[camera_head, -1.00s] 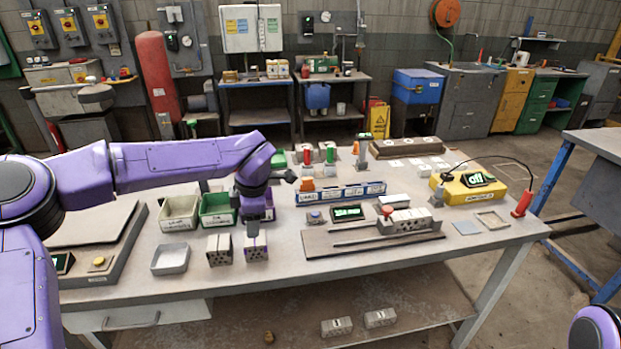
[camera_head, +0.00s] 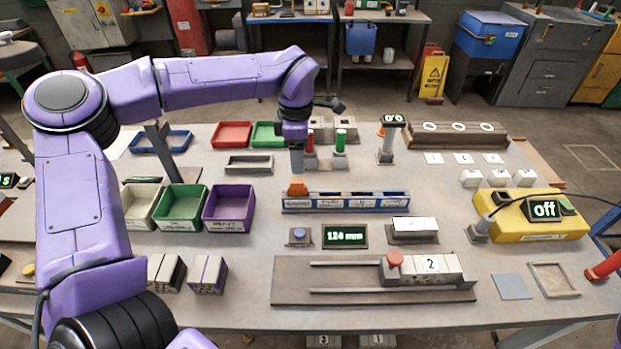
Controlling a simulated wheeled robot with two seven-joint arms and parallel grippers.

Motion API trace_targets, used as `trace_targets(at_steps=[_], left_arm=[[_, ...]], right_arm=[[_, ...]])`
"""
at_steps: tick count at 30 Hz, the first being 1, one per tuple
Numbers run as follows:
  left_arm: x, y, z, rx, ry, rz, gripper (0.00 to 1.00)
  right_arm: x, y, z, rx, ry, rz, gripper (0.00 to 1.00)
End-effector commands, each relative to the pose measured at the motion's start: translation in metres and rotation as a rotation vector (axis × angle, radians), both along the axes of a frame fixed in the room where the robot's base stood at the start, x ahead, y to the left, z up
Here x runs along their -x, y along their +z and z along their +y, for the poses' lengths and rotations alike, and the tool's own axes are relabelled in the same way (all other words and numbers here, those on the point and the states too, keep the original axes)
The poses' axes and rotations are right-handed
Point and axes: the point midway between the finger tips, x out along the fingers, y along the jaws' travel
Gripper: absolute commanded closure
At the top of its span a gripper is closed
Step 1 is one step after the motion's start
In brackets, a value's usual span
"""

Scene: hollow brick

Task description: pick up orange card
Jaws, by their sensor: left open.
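The orange card (camera_head: 297,188) stands upright at the left end of a long blue rack (camera_head: 345,206) with several labelled slots. My left gripper (camera_head: 297,172) points down directly above the card and is open. Its fingertips are close to the card's top edge; I cannot tell whether they touch it. The card's lower part is hidden in the rack. My right gripper is not in view.
Red and green posts (camera_head: 341,143) stand just behind the rack. A blue button (camera_head: 299,236) and a display reading 124 mm (camera_head: 345,237) lie in front. White, green and purple bins (camera_head: 229,207) are left.

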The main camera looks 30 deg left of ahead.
Motion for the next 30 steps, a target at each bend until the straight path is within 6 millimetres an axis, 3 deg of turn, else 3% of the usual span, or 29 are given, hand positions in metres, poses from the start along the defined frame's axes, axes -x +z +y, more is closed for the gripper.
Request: trace_targets(at_steps=[15,23,24,28,30], left_arm=[[-0.003,-0.086,-0.002,-0.002,-0.006,0.012,0.49],[-0.004,-0.094,-0.003,-0.001,-0.005,0.009,0.49],[-0.004,-0.094,-0.003,-0.001,-0.006,0.009,0.52],[-0.004,-0.094,-0.003,-0.001,-0.006,0.009,0.94],[-0.004,-0.094,-0.003,-0.001,-0.006,0.009,1.00]], right_arm=[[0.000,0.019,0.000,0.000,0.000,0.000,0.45],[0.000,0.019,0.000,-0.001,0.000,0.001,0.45],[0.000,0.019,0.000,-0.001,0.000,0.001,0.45],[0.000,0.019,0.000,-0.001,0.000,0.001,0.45],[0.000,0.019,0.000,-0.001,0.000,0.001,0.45]])
